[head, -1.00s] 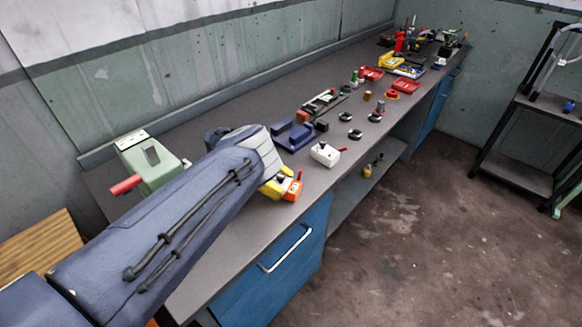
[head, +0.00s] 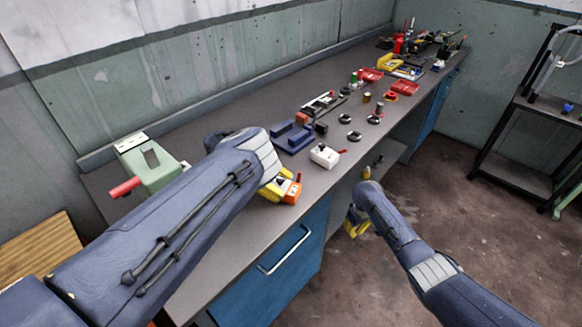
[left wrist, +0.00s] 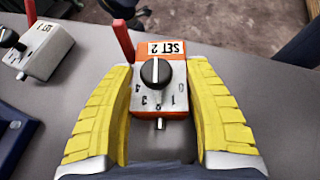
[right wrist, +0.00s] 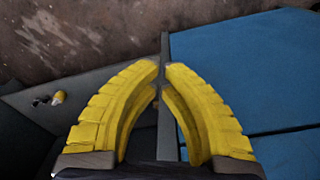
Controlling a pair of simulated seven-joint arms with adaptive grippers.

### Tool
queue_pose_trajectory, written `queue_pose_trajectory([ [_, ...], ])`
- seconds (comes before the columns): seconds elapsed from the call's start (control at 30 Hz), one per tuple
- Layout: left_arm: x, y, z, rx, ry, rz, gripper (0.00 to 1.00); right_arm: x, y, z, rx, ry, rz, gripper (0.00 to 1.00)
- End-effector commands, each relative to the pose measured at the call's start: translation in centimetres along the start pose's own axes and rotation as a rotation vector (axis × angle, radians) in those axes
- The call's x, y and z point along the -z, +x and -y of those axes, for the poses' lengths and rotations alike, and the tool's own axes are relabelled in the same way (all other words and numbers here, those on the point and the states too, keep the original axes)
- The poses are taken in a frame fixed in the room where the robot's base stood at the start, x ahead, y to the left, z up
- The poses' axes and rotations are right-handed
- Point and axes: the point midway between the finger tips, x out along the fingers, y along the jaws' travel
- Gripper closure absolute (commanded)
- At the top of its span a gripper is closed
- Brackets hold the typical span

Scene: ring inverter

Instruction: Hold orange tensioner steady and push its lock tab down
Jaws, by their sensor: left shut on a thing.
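The orange tensioner (head: 292,191) sits on the workbench near its front edge. In the left wrist view the tensioner (left wrist: 170,75) has a grey face, a black knob, a "SET 2" label and an orange body. Its red lock tab (left wrist: 122,40) stands up at one corner; it also shows in the head view (head: 299,177). My left gripper (left wrist: 160,70) is shut on the tensioner, with a yellow finger on each side. My right gripper (head: 356,222) is in front of the bench, below its top, away from the tensioner. Its yellow fingertips (right wrist: 163,66) are together, with nothing between them.
A white "SET 1" unit (head: 325,155) with a red tab stands beside the tensioner. A blue cradle (head: 292,138) and several black rings lie beyond. A green machine (head: 148,165) stands behind my left arm. Blue cabinet fronts (right wrist: 250,80) are close to my right gripper.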

Motion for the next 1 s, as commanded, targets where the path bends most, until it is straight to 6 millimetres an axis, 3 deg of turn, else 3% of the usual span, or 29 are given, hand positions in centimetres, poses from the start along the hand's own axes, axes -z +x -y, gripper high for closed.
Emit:
queue_pose_trajectory([
  [0.03,0.2,0.1,0.1,0.002,-0.005,0.0,0.78,1.8,-2.8,-0.9,-0.01,-0.024,-0.003,1.0],
  [0.1,0.2,0.1,0.1,0.002,-0.005,0.0,0.78,3.7,-6.3,-1.8,-0.019,-0.06,0.002,1.0],
  [0.3,0.2,0.1,0.1,0.002,-0.005,0.0,0.78,7.8,-16.4,-4.2,-0.061,-0.167,0.023,1.0],
  [0.53,0.2,0.1,0.1,0.002,-0.005,0.0,0.78,10.5,-26.4,-6.1,-0.125,-0.28,0.047,1.0],
  [0.67,0.2,0.1,0.1,0.002,-0.005,0.0,0.78,12.0,-31.6,-6.0,-0.156,-0.345,0.029,1.0],
  [0.73,0.2,0.1,0.1,0.002,-0.005,0.0,0.78,13.3,-34.2,-4.4,-0.157,-0.391,-0.015,1.0],
  [0.87,0.2,0.1,0.1,0.002,-0.005,0.0,0.78,15.1,-36.1,0.2,-0.113,-0.452,-0.112,1.0],
  [1.0,0.2,0.1,0.1,0.002,-0.005,0.0,0.78,16.3,-37.6,6.0,-0.038,-0.513,-0.219,1.0],
])
